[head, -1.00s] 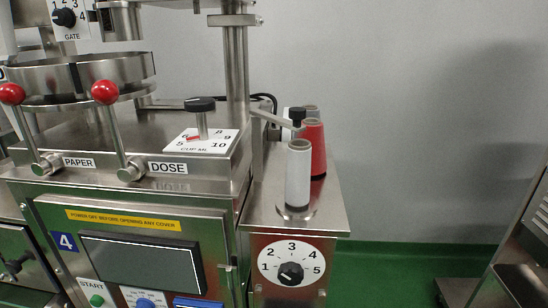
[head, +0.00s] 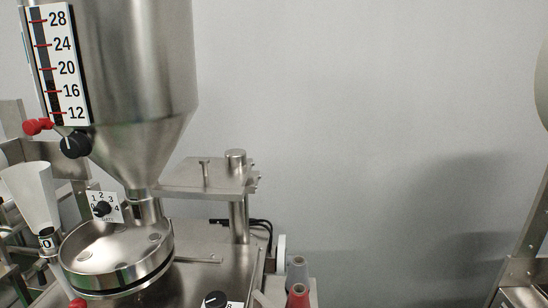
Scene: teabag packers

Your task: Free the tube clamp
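No part can be told for certain as the tube clamp. A black knob (head: 75,145) with a small red lever (head: 37,126) sits beside the lower end of the numbered scale (head: 63,65) on the steel hopper (head: 140,70). The hopper's narrow outlet tube (head: 146,208) goes down to the round dosing pan (head: 117,255). A steel bracket plate (head: 205,178) with an upright pin (head: 205,168) meets a post (head: 238,217) right of the outlet. Neither of my grippers shows in the head view.
A white funnel (head: 30,190) stands at the left, near a small dial marked with numbers (head: 103,208). Grey (head: 297,270) and red (head: 298,296) spools stand at the bottom. Plain wall (head: 370,130) fills the middle; another steel machine stands at the right edge.

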